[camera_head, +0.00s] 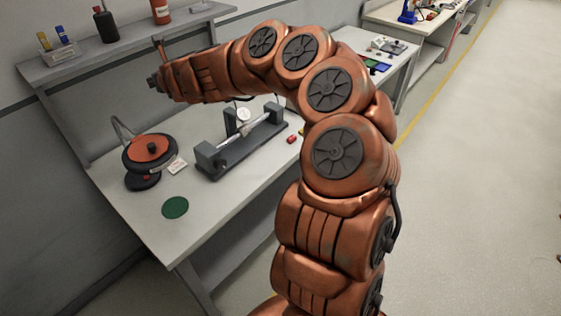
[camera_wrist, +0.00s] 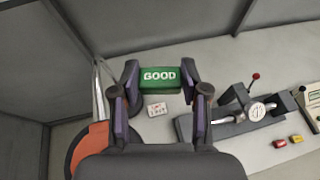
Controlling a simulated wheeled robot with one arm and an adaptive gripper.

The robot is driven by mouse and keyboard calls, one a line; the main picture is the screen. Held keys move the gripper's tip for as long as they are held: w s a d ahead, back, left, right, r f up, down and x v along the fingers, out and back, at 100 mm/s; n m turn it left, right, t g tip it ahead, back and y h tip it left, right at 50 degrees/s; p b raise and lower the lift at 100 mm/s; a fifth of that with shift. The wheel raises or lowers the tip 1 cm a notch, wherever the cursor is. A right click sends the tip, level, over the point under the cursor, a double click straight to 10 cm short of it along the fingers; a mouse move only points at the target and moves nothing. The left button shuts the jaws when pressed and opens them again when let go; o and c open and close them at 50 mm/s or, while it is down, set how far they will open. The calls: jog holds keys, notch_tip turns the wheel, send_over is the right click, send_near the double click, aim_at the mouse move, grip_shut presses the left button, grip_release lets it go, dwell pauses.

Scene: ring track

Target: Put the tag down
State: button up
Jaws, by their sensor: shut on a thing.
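The green tag, lettered GOOD (camera_wrist: 159,83), is held between the two fingers of my gripper (camera_wrist: 160,74) in the wrist view. The fingers press on its left and right ends, and its lettering reads upright. The tag looks to be above the grey bench (camera_head: 122,205). In the head view the end of my arm is over the back of the bench, at the far left of the arm; the tag cannot be made out there.
An orange-topped round device (camera_head: 150,152) stands on the bench beside a small white card (camera_head: 177,166). A grey fixture with a dial gauge (camera_head: 243,115) is to its right. Red (camera_wrist: 279,143) and yellow (camera_wrist: 297,139) tags lie near it. A green disc (camera_head: 175,207) lies in front.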

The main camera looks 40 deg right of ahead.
jog(key=s+d+f+n+y+b, duration=0.1)
jog(key=s+d+f+b, duration=0.3)
jog(key=d+f+b, duration=0.5)
jog(key=s+d+f+b, duration=0.3)
jog(key=d+f+b, duration=0.4)
jog(key=d+f, duration=0.25)
jog(key=s+d+f+n+y+b, duration=0.1)
jog(key=s+d+f+y+b, duration=0.1)
jog(key=s+d+f+b, duration=1.35)
jog(key=b, duration=0.3)
send_over(266, 162)
jog(key=shift+s+d+f+g, duration=0.15)
jog(key=shift+s+f, duration=0.05)
jog(key=shift+f, duration=0.4)
jog(key=shift+s+d+f+g, duration=0.1)
jog(key=shift+s+f+g, duration=0.05)
jog(key=shift+f, duration=0.4)
jog(key=f, duration=0.1)
jog(key=f+b, duration=0.1)
jog(key=f, duration=0.1)
jog(key=shift+w+a, duration=0.15)
jog(key=shift+w, duration=0.2)
jog(key=shift+f, duration=0.2)
jog(key=shift+f, duration=0.2)
